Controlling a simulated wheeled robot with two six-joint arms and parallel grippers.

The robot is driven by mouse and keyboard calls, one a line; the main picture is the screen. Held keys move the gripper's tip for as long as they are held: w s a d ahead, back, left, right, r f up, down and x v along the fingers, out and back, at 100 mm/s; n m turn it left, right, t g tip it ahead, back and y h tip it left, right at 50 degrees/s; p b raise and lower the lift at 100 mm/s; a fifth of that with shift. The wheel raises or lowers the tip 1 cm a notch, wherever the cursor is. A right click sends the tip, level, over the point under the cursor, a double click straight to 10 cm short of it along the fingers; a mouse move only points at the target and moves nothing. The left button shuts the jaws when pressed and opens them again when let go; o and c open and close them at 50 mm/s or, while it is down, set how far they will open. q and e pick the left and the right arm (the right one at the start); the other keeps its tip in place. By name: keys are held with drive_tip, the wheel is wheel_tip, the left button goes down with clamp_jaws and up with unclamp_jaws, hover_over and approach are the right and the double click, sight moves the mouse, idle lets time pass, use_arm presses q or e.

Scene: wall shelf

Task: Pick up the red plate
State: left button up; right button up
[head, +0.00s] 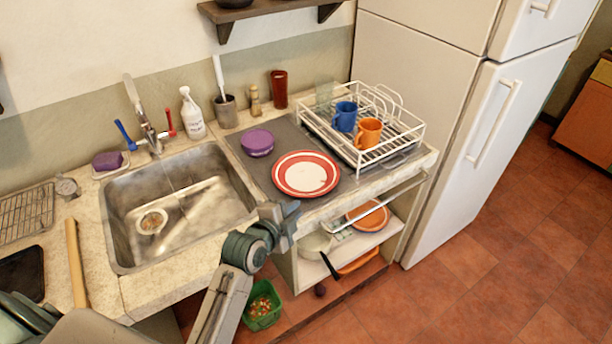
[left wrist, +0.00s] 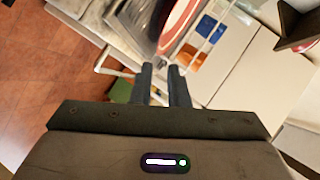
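The red plate (head: 306,174), white in the middle with a broad red rim, lies flat on the dark grey mat on the counter. Part of its rim also shows at the top of the left wrist view (left wrist: 178,28). My left gripper (head: 281,212) is at the counter's front edge, just below and left of the plate in the head view, and looks apart from it. In the left wrist view its two fingers (left wrist: 161,68) stand a little apart with nothing between them. My right gripper is not in view.
A purple bowl (head: 257,142) sits behind the plate. The white dish rack (head: 408,150) with a blue mug (head: 344,116) and an orange mug (head: 368,132) stands right of it. A sink (head: 180,205) lies left. A rail (head: 385,200) runs along the counter front, above an open shelf.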

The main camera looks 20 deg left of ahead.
sight(315, 194)
use_arm(q)
drive_tip(key=p+x, duration=0.1)
drive_tip(key=x, duration=0.3)
drive_tip(key=shift+w+d, duration=0.15)
drive_tip(key=shift+w, duration=0.15)
drive_tip(key=shift+w+f, duration=0.25)
drive_tip(key=shift+w, duration=0.3)
drive_tip(key=shift+w+d+p, duration=0.25)
drive_tip(key=shift+w+p, duration=0.3)
drive_tip(key=shift+p, duration=0.3)
drive_tip(key=p+x, duration=0.1)
drive_tip(key=x, duration=0.2)
drive_tip(key=shift+d+f, duration=0.1)
drive_tip(key=shift+f, duration=0.1)
drive_tip(key=shift+w+f, duration=0.25)
drive_tip(key=shift+w, duration=0.1)
drive_tip(key=shift+s, duration=0.1)
clamp_jaws()
drive_tip(key=shift+r, duration=0.1)
